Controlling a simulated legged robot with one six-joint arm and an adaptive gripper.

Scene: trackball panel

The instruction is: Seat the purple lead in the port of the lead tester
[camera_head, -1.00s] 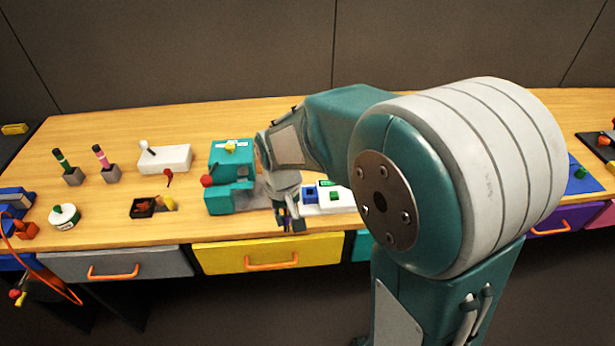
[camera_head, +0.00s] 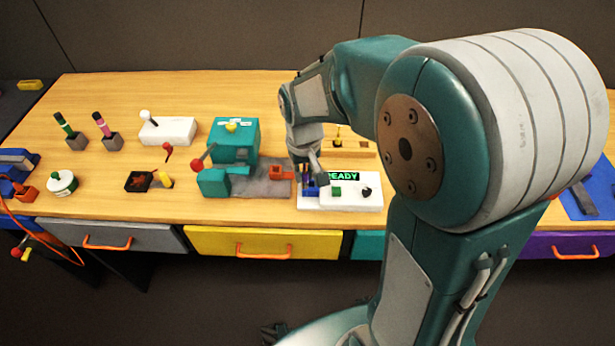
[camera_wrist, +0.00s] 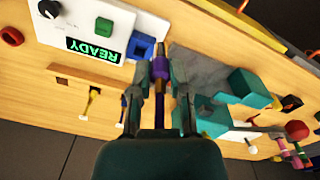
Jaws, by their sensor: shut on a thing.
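The lead tester (camera_head: 345,204) is a white box at the front of the bench, with a lit green READY display, a green button, a black knob and a blue port block. My gripper (camera_head: 315,180) is over its left end. In the wrist view my gripper (camera_wrist: 160,72) is shut on the purple lead (camera_wrist: 160,60), a slim dark purple piece between the fingers. The blue port (camera_wrist: 143,47) shows just left of the lead's end there. The lead appears beside the port; I cannot tell whether they touch. In the head view my gripper partly hides the port and lead.
A teal machine (camera_head: 234,140) with a red-ball lever stands left of the tester, near a grey mat (camera_head: 262,186) and an orange block (camera_head: 280,172). A wooden block (camera_head: 352,150) lies behind the tester. Drawers with orange handles line the bench front.

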